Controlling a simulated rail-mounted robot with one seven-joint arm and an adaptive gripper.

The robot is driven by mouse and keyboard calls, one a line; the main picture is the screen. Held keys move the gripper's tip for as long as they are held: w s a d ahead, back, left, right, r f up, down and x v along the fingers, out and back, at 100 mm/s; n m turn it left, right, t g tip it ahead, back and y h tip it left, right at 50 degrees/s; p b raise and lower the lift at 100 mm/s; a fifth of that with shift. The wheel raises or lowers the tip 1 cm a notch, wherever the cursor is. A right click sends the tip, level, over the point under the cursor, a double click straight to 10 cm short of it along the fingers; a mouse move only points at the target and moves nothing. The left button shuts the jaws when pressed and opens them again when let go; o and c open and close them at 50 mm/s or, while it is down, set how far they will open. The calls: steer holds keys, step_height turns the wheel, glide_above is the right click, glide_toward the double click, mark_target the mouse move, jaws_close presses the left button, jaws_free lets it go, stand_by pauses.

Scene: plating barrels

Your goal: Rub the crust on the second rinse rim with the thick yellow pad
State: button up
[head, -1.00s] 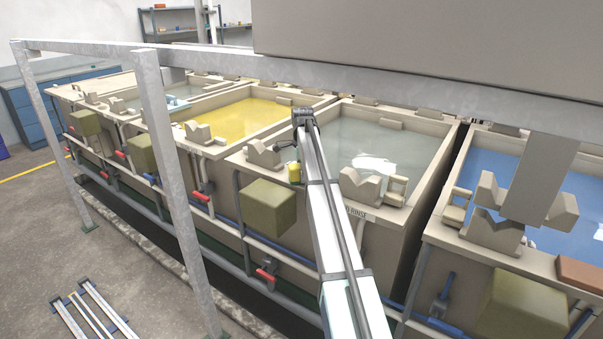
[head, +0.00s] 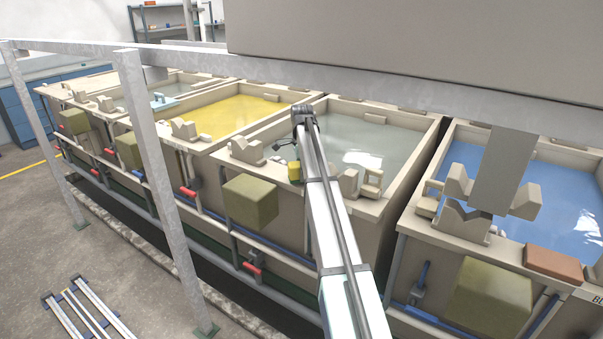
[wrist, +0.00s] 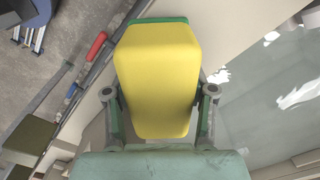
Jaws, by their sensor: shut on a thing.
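My gripper (wrist: 160,105) is shut on the thick yellow pad (wrist: 155,75), with one finger on each side of it. The pad has a green layer along its far edge. In the head view the pad (head: 294,171) shows small beside my arm, at the front rim (head: 268,168) of the grey-liquid tank. I cannot tell whether it touches the rim. In the wrist view a ragged white patch (wrist: 218,76) lies right of the pad, by the rim's inner edge. I cannot tell whether it is crust or glare. My arm hides part of the rim.
Notched saddle blocks (head: 245,150) stand on the rim left of the pad, and another (head: 346,184) stands to its right. A green box (head: 251,201) hangs on the tank's front. A blue-liquid tank (head: 470,170) is at right, a yellow one (head: 235,115) at left. A grey rail crosses above.

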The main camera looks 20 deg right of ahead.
steer(key=r, duration=0.2)
steer(key=shift+w+a+r+p, duration=0.2)
steer(key=shift+r+p, duration=0.1)
steer(key=shift+p, duration=0.05)
steer(key=shift+r+p, duration=1)
steer(key=shift+r, duration=1.35)
